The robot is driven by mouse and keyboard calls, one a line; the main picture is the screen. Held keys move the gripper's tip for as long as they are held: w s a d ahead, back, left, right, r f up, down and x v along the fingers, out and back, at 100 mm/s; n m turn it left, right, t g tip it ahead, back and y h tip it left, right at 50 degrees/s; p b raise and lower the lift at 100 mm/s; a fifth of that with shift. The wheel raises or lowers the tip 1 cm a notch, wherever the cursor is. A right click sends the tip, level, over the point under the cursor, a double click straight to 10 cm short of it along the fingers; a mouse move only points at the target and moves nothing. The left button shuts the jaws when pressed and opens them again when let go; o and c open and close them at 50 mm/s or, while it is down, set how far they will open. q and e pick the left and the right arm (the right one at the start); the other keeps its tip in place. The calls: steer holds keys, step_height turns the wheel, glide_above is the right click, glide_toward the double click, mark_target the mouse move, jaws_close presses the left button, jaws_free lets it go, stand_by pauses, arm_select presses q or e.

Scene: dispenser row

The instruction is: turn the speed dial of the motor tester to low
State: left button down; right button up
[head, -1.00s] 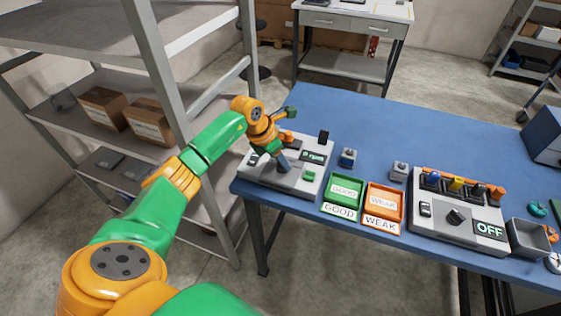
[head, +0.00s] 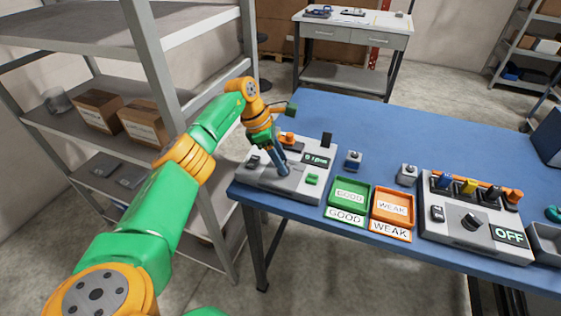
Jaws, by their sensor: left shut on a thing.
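The motor tester (head: 253,180) is the grey sloped box at the left end of the blue table in the head view. It has a small dark display (head: 317,159) with greenish text, too small to read for certain. A green button (head: 312,179), an orange part (head: 288,138) and an upright black part (head: 326,139) are on it. My left gripper (head: 282,168) points down onto the middle of its panel and is shut. The speed dial is hidden at the fingertips, so its pointer setting cannot be read. My right gripper is out of view.
A green GOOD tray (head: 333,211) and an orange WEAK tray (head: 376,221) stand to the right. Small grey blocks (head: 353,161) sit behind them. Another grey device showing OFF (head: 455,238) is farther right. The table's back is clear.

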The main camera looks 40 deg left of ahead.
mark_target(271, 171)
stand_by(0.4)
arm_select(q)
steer(key=shift+c, duration=2)
jaws_free()
steer(key=v, duration=0.7)
steer(key=shift+b, duration=0.4)
